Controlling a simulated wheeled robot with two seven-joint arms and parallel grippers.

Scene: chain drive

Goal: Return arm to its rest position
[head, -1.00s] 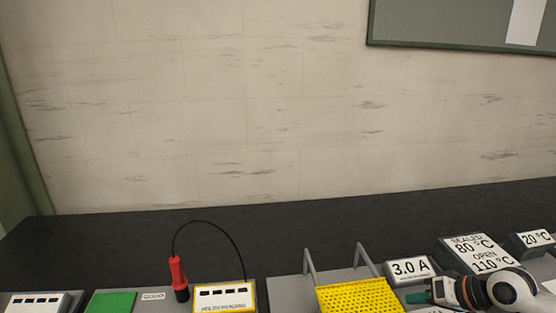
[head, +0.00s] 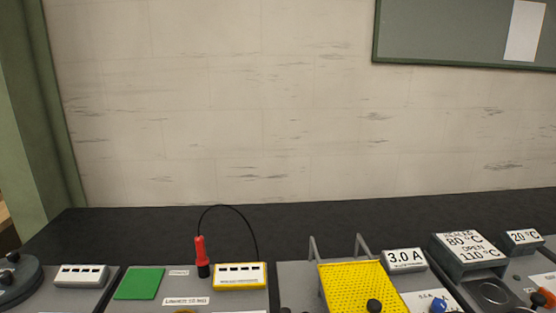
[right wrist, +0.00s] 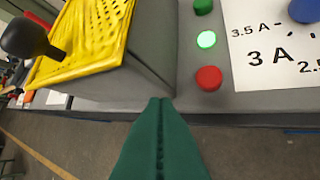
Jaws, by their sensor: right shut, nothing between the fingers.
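My right gripper (right wrist: 160,102) shows in the right wrist view as two green fingers pressed together, with nothing between them. Its tips point at the front edge of the grey bench (right wrist: 150,65), and the floor shows below it. It appears apart from the panel and controls. No arm or gripper of mine shows in the head view, and my left gripper is in neither current view.
A yellow perforated guard (head: 350,283) with a black knob (head: 374,305) stands on the bench. Right of it are a 3.0 A sign (head: 404,260) and a blue knob (head: 438,306). Red and green buttons (right wrist: 208,78) sit nearby. A red handheld tool (head: 201,252) stands upright left.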

